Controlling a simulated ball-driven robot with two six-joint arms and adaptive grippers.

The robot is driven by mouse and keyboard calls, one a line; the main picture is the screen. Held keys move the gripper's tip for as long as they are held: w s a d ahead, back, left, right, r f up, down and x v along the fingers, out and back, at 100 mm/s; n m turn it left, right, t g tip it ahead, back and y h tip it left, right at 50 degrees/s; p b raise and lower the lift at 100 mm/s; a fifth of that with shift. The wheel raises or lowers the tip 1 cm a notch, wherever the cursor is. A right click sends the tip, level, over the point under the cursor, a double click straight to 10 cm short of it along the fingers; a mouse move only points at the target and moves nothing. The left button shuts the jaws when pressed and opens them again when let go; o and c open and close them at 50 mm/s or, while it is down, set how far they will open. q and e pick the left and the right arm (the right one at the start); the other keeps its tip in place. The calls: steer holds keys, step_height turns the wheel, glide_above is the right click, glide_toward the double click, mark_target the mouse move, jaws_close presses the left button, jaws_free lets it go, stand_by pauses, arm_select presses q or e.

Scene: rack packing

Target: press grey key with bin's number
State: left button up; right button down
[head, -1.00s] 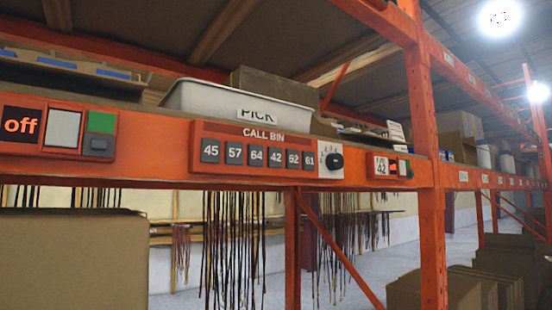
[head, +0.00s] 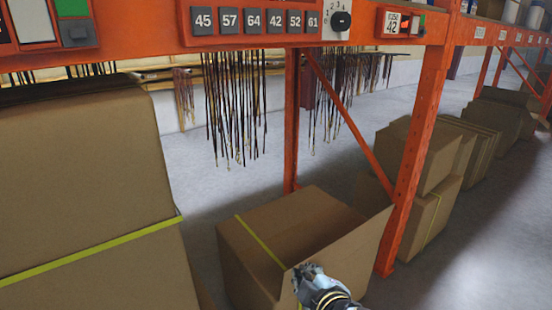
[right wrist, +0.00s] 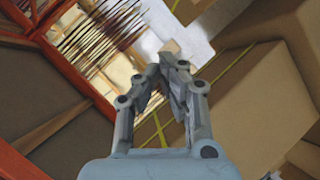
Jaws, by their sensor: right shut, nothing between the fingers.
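A row of grey keys on the orange rack beam reads 45, 57, 64, 42, 52 and 61 at the top of the head view. The grey key 42 (head: 275,22) is between keys 64 (head: 253,21) and 52 (head: 294,22). A white bin label (head: 391,24) with the number 42 is on the beam right of the keys. My right gripper (head: 306,271) is low in the head view, well below the keys, in front of a cardboard box. In the right wrist view its fingers (right wrist: 166,66) are shut and empty. My left gripper is not in view.
A black dial (head: 341,20) sits right of the keys. A tall cardboard box (head: 90,190) stands at left, an open box (head: 285,235) below the keys. Dark cords (head: 236,105) hang behind the beam. An orange upright (head: 415,165) stands at right.

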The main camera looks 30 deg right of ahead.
mark_target(275, 21)
step_height(275, 21, up, 46)
steer(key=d+n+t+h+p, duration=0.1)
steer(key=d+t+h+p, duration=0.2)
steer(key=t+h+p, duration=0.3)
steer(key=shift+w+r+t+p, duration=0.2)
steer(key=shift+t+p, duration=0.25)
steer(key=shift+t, duration=0.25)
steer(key=shift+w, duration=0.1)
steer(key=shift+w+a+f+p, duration=0.1)
steer(key=shift+w+a+p, duration=0.05)
steer(key=shift+w, duration=1.3)
steer(key=shift+w+a+r+p, duration=0.1)
steer(key=shift+w+p, duration=0.05)
steer(key=shift+w, duration=1.3)
steer(key=shift+w+a+f+p, duration=0.1)
steer(key=shift+w+a+p, duration=0.05)
steer(key=shift+w, duration=1.3)
steer(key=shift+w, duration=0.15)
